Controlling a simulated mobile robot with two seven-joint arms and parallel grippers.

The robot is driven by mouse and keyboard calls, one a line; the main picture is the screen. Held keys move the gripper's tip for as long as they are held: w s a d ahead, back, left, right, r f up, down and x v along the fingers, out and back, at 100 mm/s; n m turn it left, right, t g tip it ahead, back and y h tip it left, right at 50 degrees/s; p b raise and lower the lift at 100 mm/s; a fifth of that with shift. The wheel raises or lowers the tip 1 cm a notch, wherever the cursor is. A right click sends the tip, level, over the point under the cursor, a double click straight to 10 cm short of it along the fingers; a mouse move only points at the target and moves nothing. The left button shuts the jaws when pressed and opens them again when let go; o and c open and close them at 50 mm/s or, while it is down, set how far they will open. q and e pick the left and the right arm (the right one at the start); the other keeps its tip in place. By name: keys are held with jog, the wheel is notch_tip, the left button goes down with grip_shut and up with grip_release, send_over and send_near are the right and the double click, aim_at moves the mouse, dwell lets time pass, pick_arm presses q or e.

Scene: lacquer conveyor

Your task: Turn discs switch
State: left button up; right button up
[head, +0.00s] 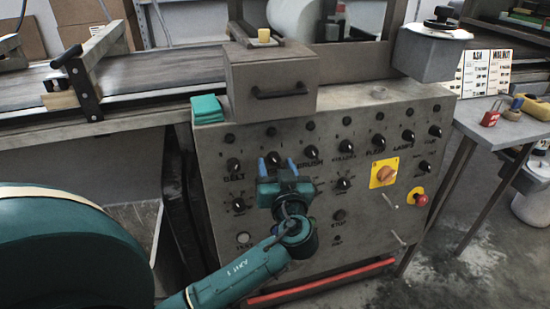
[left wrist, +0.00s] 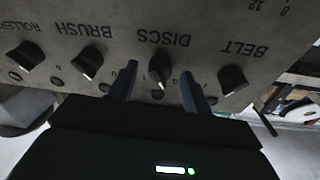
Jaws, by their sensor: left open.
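The discs switch (left wrist: 160,68) is a black rotary knob on the grey control panel (head: 215,150), under the DISCS label, which reads upside down in the left wrist view. My left gripper (left wrist: 158,76) is open, with one blue finger on each side of this knob. I cannot tell whether the fingers touch it. In the head view the left gripper (head: 270,162) is at the panel between the BELT knob (head: 233,164) and the BRUSH knob (head: 311,152), and largely hides the discs switch. My right gripper is not in view.
More knobs crowd the panel. A yellow-plated orange switch (head: 384,174) and red emergency button (head: 420,199) are at its right. A drawer box (head: 270,80) juts out above. A red bar (head: 320,281) runs along the bottom.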

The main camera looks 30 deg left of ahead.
pick_arm(q)
jog(key=shift+w+a, duration=0.15)
jog(key=shift+w, duration=0.05)
jog(key=shift+c, duration=0.2)
jog(key=c, duration=0.9)
